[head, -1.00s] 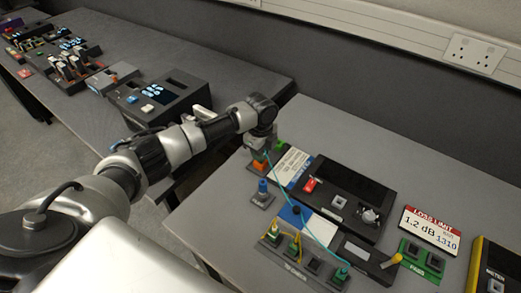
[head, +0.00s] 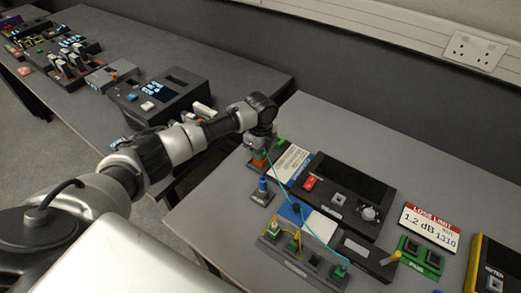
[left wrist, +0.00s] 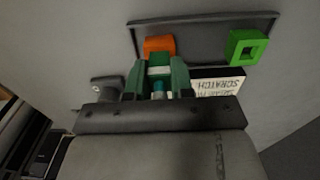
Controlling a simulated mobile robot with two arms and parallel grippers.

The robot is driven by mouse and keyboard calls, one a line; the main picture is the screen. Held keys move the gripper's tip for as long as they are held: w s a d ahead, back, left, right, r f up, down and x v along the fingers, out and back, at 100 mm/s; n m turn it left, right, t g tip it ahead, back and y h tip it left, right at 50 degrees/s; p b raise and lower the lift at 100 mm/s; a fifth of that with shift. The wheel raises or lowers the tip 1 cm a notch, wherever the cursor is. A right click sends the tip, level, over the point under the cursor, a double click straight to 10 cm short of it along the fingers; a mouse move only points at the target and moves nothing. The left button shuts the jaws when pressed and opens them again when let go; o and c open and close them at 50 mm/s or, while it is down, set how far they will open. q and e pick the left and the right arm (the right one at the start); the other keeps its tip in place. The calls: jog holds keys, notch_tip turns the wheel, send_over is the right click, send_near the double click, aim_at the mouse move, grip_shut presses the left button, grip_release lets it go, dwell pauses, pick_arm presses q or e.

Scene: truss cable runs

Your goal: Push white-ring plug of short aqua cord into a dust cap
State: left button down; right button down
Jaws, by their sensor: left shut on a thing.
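The aqua cord (head: 277,183) runs to a green plug (head: 340,271) in the socket block.
A blue plug (head: 262,186) stands on a small grey base near the gripper. The socket block (head: 295,262) also holds yellow-corded plugs. A dark instrument (head: 345,195), a loss limit sign (head: 430,226) and a green holder (head: 420,256) lie to the right. The table's back is clear.

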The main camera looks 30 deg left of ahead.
pick_arm(q)
jog(key=shift+p, duration=0.3)
jog(key=c, duration=0.9)
grip_release()
jog(key=shift+r+p, duration=2.5)
jog(key=shift+p, duration=0.05)
notch_tip(320, 180, up, 4)
jog(key=p, duration=0.4)
